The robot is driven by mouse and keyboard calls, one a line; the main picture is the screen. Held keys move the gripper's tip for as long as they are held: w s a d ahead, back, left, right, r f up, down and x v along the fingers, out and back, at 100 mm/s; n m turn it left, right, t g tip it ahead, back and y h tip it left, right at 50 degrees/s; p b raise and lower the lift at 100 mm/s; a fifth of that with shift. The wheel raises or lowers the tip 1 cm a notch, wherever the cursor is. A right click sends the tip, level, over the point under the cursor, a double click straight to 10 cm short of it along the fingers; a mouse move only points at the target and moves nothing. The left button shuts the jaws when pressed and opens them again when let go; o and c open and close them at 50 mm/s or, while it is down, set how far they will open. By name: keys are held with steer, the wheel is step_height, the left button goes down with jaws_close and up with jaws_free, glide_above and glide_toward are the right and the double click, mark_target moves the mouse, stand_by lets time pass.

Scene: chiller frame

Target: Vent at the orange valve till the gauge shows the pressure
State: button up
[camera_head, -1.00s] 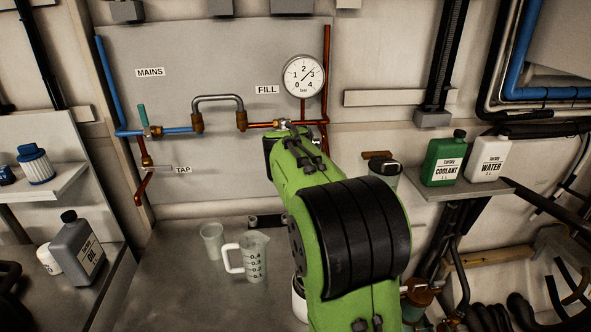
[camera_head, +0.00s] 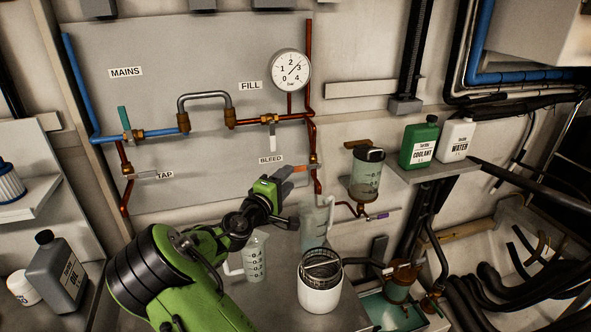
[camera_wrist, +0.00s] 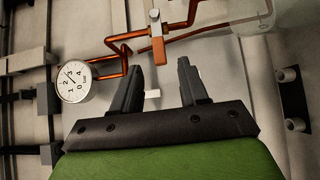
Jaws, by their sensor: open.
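The orange valve handle (camera_head: 301,169) sits on the copper pipe at the right, beside the BLEED label (camera_head: 270,160). In the wrist view the orange valve handle (camera_wrist: 157,50) hangs from a brass body just beyond the fingertips. My gripper (camera_head: 288,182) is open in front of the panel, just left of and below the valve. In the wrist view my gripper (camera_wrist: 158,66) has nothing between its fingers; contact with the handle cannot be made out. The gauge (camera_head: 290,69) has its needle between 2 and 3 bar; it also shows in the wrist view (camera_wrist: 74,82).
A clear beaker (camera_head: 314,220) stands below the valve, close to my gripper. A measuring jug (camera_head: 257,262) and a white pot with a mesh top (camera_head: 320,296) are near my arm. A clear reservoir (camera_head: 366,176) hangs at right, near a shelf with bottles (camera_head: 419,144).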

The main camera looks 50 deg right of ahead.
mark_target(297, 170)
steer(key=x, duration=0.6)
steer(key=shift+d, duration=0.3)
steer(key=shift+f, duration=0.1)
jaws_close()
